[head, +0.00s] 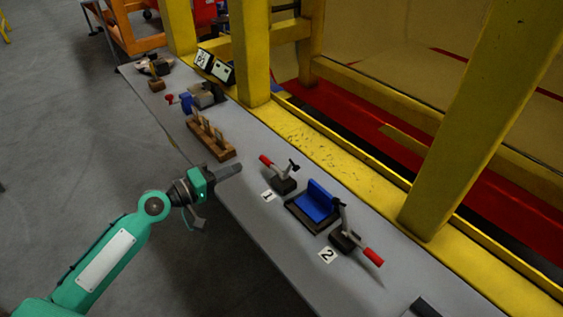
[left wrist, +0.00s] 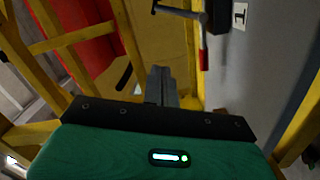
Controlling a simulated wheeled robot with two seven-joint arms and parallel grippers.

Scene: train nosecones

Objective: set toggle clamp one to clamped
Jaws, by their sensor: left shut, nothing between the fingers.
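Toggle clamp one (head: 284,184) stands on the grey bench beside the "1" label (head: 268,196). Its red handle (head: 265,160) points out to the left, away from the blue block (head: 317,201), and its dark-tipped arm stands raised. In the left wrist view the clamp's red handle (left wrist: 203,58) shows at the top, right of the fingers. My left gripper (head: 238,168) is shut and empty, above the bench's near edge, left of the handle and apart from it. Its fingers (left wrist: 161,84) are together in the left wrist view. My right gripper is out of view.
Toggle clamp two (head: 344,238) stands on the other side of the blue block, by the "2" label (head: 327,255). A wooden rack (head: 210,138) stands farther up the bench. A yellow frame (head: 330,150) with posts runs along the bench's far side.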

